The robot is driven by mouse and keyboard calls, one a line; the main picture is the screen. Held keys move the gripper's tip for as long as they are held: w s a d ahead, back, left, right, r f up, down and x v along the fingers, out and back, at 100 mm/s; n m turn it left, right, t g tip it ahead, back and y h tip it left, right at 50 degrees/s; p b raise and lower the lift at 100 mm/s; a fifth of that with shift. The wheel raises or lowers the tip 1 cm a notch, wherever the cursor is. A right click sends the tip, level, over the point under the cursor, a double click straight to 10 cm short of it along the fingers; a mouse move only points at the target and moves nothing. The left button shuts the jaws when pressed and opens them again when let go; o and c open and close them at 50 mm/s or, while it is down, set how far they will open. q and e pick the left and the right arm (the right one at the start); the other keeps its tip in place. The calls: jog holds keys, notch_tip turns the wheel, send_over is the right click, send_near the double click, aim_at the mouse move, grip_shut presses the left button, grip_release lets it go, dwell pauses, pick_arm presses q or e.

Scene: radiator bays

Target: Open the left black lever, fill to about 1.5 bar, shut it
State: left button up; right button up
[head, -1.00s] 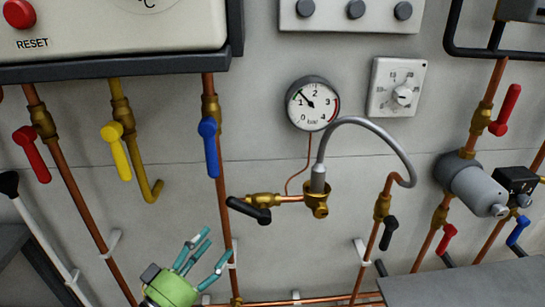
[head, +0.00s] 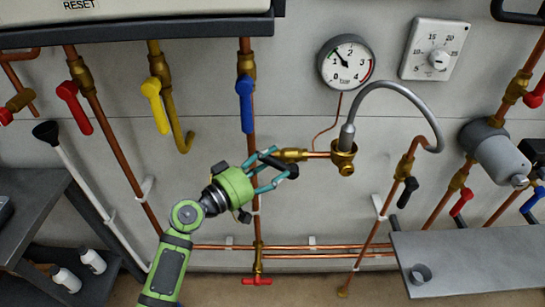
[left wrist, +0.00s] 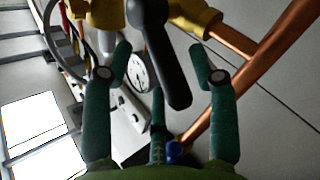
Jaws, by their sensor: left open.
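The left black lever (head: 284,166) sits on a brass valve left of the silver filling hose (head: 398,88). In the left wrist view the lever (left wrist: 165,60) hangs between my spread fingers. My left gripper (head: 266,172) is open, with its fingers around the lever's sides in the head view; I cannot tell whether they touch it. The round pressure gauge (head: 347,63) has its needle near 1 bar. A second black lever (head: 407,192) hangs on the pipe at the hose's right end. My right gripper is not in view.
A blue lever (head: 246,103) hangs on the copper pipe close behind my gripper. Yellow (head: 154,105) and red (head: 73,106) levers hang further left. A grey shelf (head: 470,260) stands lower right, with a small cup (head: 420,273) on it. A dark cart is at lower left.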

pick_arm(q)
jog(key=shift+x, duration=0.9)
jog(key=shift+a, duration=0.1)
jog(key=shift+c, duration=1.2)
grip_shut()
